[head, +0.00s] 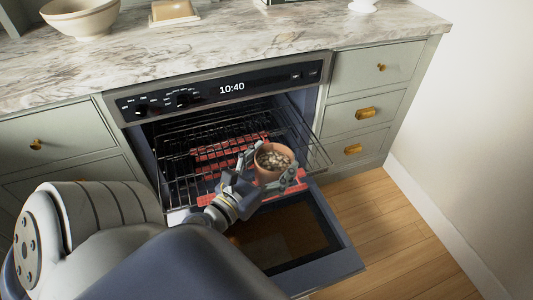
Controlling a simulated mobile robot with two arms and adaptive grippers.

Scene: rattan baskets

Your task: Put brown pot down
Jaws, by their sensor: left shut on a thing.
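The brown pot (268,176) is a small terracotta pot filled with pale pebble-like pieces. It is upright in my left gripper (270,182), which is shut on it. The gripper and pot are at the front of the open oven, over the lowered oven door (290,236) and near the front of the wire rack (187,160). In this single view I cannot tell whether the pot's base touches anything. My right gripper is not in view.
The oven door hangs open toward me. Red glowing bars (216,150) show below the rack. The marble counter (215,45) above holds a cream bowl (80,18) and a butter dish (172,11). Bare wooden floor (385,240) lies to the right.

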